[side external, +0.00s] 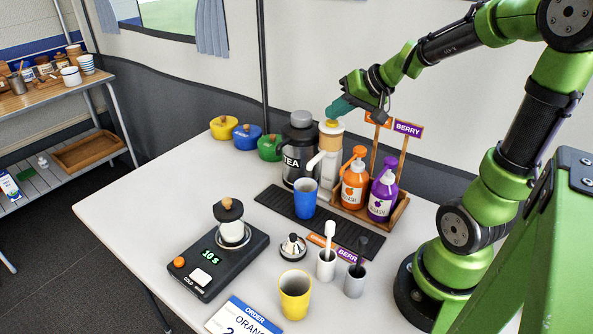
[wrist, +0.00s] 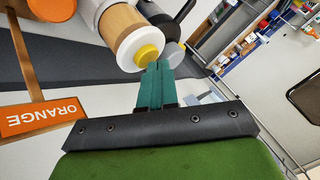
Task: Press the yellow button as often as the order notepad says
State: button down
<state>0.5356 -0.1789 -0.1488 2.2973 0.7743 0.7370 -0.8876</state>
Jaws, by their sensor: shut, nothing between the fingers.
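The yellow button (side external: 331,123) sits on top of a white and wood-coloured dispenser (side external: 331,147) beside the tea flask. It also shows in the wrist view (wrist: 147,54), round and yellow on a white cap. My gripper (side external: 334,110) is shut and empty, its teal fingers close above the button. In the wrist view the fingertips (wrist: 158,66) overlap the button's edge; I cannot tell whether they touch it. The order notepad (side external: 241,316) lies at the table's front edge. It reads "ORDER", "ORANGE" and what looks like a 2, cut off by the picture's edge.
A blue cup (side external: 305,198) stands on the black drip tray (side external: 343,232) below the dispenser. A grey tea flask (side external: 299,150) stands left of it, orange (side external: 354,182) and purple (side external: 382,195) pump bottles right. A yellow cup (side external: 294,295) and a black timer device (side external: 208,262) are in front.

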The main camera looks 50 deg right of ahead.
aim_at(336, 122)
jog(key=shift+f, duration=0.25)
jog(key=shift+r, duration=1)
jog(key=shift+r, duration=0.1)
jog(key=shift+r, duration=2.45)
dwell(0.6)
notch_tip(336, 122, up, 4)
jog(key=shift+f, duration=0.1)
dwell(0.4)
